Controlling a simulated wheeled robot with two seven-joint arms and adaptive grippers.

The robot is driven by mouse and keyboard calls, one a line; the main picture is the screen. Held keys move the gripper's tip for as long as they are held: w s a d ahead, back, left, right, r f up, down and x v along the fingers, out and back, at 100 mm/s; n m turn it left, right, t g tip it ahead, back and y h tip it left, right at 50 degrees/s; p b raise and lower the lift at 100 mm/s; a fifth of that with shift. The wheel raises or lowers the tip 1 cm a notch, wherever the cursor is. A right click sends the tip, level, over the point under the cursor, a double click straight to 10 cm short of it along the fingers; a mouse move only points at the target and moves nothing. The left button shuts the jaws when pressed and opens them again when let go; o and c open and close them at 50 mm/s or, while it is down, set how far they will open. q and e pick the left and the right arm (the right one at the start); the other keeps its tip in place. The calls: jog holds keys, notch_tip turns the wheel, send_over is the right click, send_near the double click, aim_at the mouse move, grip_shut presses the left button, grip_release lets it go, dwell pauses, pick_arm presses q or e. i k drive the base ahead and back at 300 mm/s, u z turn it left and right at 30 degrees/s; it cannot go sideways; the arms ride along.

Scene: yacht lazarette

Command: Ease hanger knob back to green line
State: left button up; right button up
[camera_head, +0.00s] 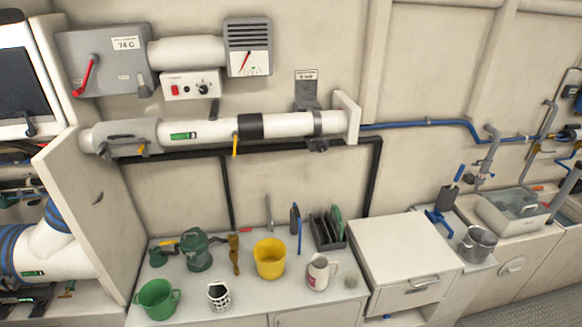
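A white horizontal pipe (205,130) runs along the back wall. A grey clamp (318,123) bands it near its right end, with a dark fitting (317,145) below. A grey bracket with a small label (306,75) stands above the clamp. I cannot tell which part is the hanger knob, and I see no green line at the clamp. A green mark (183,136) shows on the pipe's left part. A white control box (190,85) with a dark round knob (203,88) sits above the pipe. Neither of my grippers is in view.
Below the pipe, a counter (245,302) holds a yellow bucket (269,258), green pot (157,298), green lantern-like item (197,250), white mug (319,272) and dark rack (328,230). A dial gauge (248,62) hangs above. An open panel (88,215) stands left. The white cabinet top (400,245) is clear.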

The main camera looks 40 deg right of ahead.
aim_at(321, 147)
jog(key=z, duration=1.25)
jog(key=i, duration=0.75)
jog(key=z, duration=0.25)
